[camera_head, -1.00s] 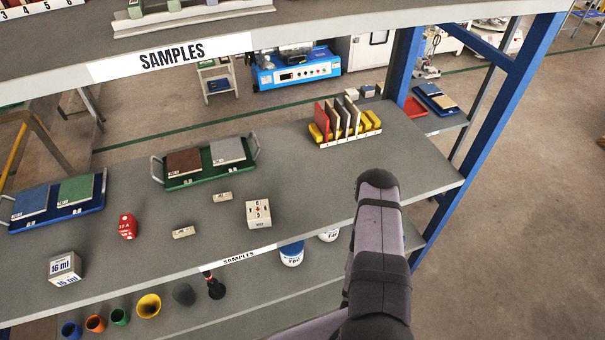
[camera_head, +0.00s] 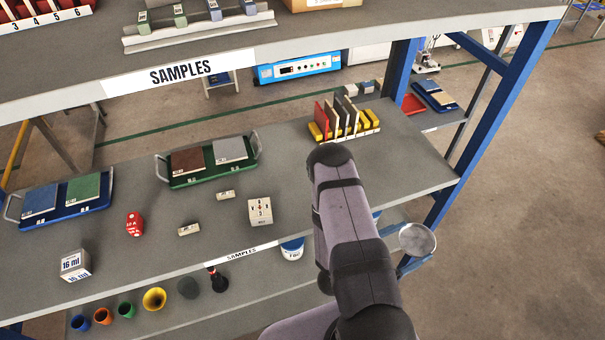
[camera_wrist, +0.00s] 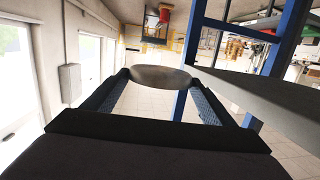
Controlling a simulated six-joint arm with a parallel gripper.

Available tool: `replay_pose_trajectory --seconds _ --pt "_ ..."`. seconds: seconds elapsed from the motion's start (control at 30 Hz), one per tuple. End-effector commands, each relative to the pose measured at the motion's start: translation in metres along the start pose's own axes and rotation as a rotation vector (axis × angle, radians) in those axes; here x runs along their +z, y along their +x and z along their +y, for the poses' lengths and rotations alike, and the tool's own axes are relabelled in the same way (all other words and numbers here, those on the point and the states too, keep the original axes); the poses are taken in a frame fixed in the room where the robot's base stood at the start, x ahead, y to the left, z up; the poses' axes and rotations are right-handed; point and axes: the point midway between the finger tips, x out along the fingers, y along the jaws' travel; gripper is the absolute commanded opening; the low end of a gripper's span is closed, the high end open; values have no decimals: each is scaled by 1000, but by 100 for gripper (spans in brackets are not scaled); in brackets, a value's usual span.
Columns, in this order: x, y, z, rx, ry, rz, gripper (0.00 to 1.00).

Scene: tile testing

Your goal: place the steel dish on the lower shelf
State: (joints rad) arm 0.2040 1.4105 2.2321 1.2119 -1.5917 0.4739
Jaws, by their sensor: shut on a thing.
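The steel dish (camera_head: 417,240) is a round, shallow, shiny piece just right of my arm in the head view. It also shows edge-on in the wrist view (camera_wrist: 160,75). My gripper (camera_wrist: 161,88) is shut on it, one finger on each side. In the head view my gripper (camera_head: 404,250) is partly hidden behind my arm. The dish is held in the air near the rack's right front blue post. The lowest shelf (camera_head: 225,310) in view holds cups and bottles; my arm hides its right part.
The middle shelf (camera_head: 330,205) bears trays, blocks, a red object (camera_head: 134,224) and a yellow rack of plates (camera_head: 345,125). A SAMPLES-labelled upper shelf (camera_head: 300,40) overhangs it. A blue post (camera_head: 490,120) stands right of the dish. A grey shelf (camera_wrist: 265,98) is close at right in the wrist view.

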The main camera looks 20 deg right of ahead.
Motion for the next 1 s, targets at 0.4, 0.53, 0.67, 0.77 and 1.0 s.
replay_pose_trajectory --seconds 0.4,0.53,0.67,0.77,1.0 --pt "-58 23 -56 -188 -24 4 55" --pt "-74 26 -73 -250 -34 4 55" --pt "-76 18 -104 -363 -51 5 55" --pt "-79 6 -134 -469 -67 6 55" --pt "-88 -44 -212 -761 -109 10 55"
